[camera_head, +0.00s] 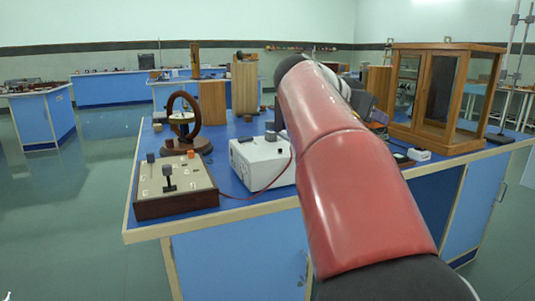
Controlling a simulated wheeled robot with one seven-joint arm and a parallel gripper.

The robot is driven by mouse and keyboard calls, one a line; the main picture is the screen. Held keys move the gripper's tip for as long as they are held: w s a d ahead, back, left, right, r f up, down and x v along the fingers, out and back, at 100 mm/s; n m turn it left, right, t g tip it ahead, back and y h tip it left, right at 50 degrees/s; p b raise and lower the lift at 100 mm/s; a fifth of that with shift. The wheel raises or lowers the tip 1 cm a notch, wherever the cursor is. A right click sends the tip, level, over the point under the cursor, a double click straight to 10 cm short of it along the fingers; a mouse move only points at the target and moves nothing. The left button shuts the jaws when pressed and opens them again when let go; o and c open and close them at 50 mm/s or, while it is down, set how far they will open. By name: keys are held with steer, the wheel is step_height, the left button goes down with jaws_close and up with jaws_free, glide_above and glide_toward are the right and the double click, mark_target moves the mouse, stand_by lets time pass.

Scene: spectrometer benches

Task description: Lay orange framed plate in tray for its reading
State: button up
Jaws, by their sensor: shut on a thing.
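I cannot make out the orange framed plate or the tray in the head view. My red arm rises from the bottom right and bends away near the bench's middle, covering part of the bench top. My gripper does not show; it is out of sight beyond the arm, so what it holds cannot be seen.
A blue-topped bench (258,203) fills the middle. On it stand a tan control box (175,189), a white instrument (262,162), a ring-shaped apparatus (184,123) and a glass-fronted wooden cabinet (438,98). Open floor lies left.

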steer(key=d+f+n+t+y, duration=0.2)
steer(key=d, duration=0.7)
steer(key=d+f+n+t+y, duration=0.2)
steer(key=d, duration=0.7)
steer(key=w+d+f+n+t+y, duration=0.1)
steer(key=w+d+f+n+y, duration=0.15)
steer(key=f, duration=0.55)
steer(key=w+d+f+n+t+y, duration=0.1)
steer(key=w+f+n+y, duration=0.15)
steer(key=f, duration=0.65)
steer(key=a+f+n+g+y, duration=0.1)
steer(key=a+f+n+y, duration=0.5)
steer(key=f, duration=0.7)
steer(key=a+f+n+g+y, duration=0.1)
steer(key=a+f+n+y, duration=0.2)
steer(key=a+f, duration=0.7)
steer(key=s+a+f+n+g+y, duration=0.3)
steer(key=s+a+f, duration=0.5)
steer(key=a+f, duration=0.3)
steer(key=shift+s+f+n+y, duration=0.15)
steer(key=shift+f+n+y, duration=0.25)
steer(key=shift+n+y, duration=0.25)
